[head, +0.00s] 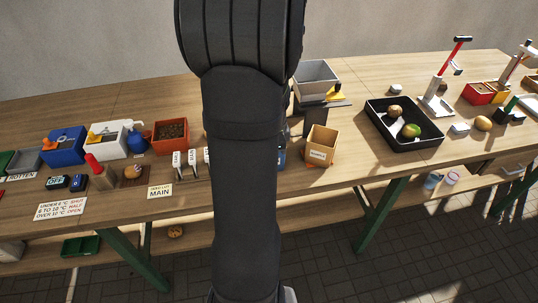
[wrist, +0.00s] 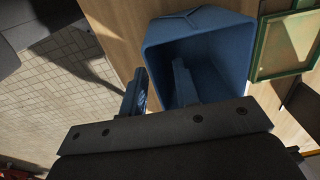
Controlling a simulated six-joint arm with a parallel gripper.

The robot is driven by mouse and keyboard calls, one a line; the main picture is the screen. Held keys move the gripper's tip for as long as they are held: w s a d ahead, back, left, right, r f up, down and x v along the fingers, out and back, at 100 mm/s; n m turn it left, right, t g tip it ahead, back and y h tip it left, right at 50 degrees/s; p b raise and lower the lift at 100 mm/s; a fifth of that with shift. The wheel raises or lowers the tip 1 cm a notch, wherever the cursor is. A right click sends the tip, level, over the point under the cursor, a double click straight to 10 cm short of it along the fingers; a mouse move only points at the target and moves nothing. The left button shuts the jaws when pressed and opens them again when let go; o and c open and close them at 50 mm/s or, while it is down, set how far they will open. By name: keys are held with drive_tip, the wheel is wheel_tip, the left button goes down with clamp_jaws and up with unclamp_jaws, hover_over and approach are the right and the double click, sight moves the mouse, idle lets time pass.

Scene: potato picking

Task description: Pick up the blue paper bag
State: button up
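The blue paper bag (wrist: 210,22) stands with its open mouth facing the camera in the wrist view. Its dark inside shows, and I cannot see anything lying in it. My gripper (wrist: 160,68) is at the near left edge of the bag. One finger is outside the bag, to its left, and the other reaches into the mouth, with the bag's wall between them. The fingers are apart. In the head view my arm hides the gripper and most of the bag; a small blue piece (head: 281,156), likely the bag, shows right of the arm.
A green-framed item (wrist: 285,45) is close right of the bag. In the head view, a labelled tan box (head: 330,135) stands right of my arm, and a black tray (head: 391,143) holds potatoes. Several bins and signs fill the table's left. The table edge is near the bag.

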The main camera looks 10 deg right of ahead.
drive_tip(key=shift+s+f, duration=0.1)
drive_tip(key=shift+f, duration=1.8)
clamp_jaws()
